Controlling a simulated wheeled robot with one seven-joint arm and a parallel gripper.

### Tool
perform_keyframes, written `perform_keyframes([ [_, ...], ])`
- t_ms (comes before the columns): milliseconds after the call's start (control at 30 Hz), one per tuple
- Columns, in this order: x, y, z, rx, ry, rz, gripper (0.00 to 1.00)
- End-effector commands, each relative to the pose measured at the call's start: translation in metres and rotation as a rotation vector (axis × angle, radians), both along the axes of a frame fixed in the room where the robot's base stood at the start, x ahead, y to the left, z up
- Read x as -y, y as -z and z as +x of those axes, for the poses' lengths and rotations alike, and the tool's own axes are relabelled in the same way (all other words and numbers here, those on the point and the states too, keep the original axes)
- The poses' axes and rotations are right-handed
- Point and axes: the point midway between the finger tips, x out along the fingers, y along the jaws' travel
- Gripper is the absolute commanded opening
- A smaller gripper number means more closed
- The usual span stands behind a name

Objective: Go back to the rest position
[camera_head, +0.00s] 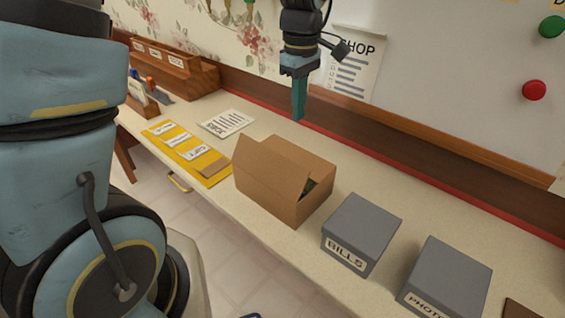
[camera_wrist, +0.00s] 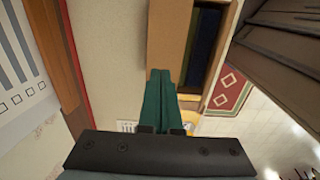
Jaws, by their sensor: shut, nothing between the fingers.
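My gripper (camera_head: 298,100) hangs above the far side of the counter, behind an open cardboard box, with its teal fingers pointing down. In the wrist view the fingers (camera_wrist: 166,100) are together with nothing between them. The cardboard box (camera_head: 285,185) stands on the counter with flaps up. Something dark lies inside it, only partly seen. In the wrist view the box (camera_wrist: 166,40) shows beyond the fingertips, with dark items inside. My gripper is apart from the box.
Grey boxes labelled BILLS (camera_head: 360,232) and PHOTO (camera_head: 447,280) stand right of the cardboard box. A yellow board with labels (camera_head: 188,152), a paper sheet (camera_head: 226,122) and a wooden organizer (camera_head: 175,68) are to the left. The wall with a SHOP poster (camera_head: 352,65) is close behind my gripper.

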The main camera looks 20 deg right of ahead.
Motion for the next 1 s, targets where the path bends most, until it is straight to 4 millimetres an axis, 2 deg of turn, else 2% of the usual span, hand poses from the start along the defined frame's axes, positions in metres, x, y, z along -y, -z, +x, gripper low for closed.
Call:
perform_keyframes([
  [33,0.000,-0.008,0.000,0.000,0.000,-0.001,0.00],
  [133,0.000,-0.013,0.000,0.000,0.000,-0.001,0.00],
  [567,0.000,-0.012,0.000,0.000,0.000,0.000,0.00],
  [667,-0.005,-0.011,0.003,0.000,0.005,-0.001,0.00],
  [767,-0.029,-0.011,0.014,0.007,0.037,-0.007,0.00],
  [833,-0.058,-0.009,0.024,0.017,0.086,-0.014,0.00],
  [1000,-0.154,-0.003,0.041,0.059,0.258,-0.024,0.00],
])
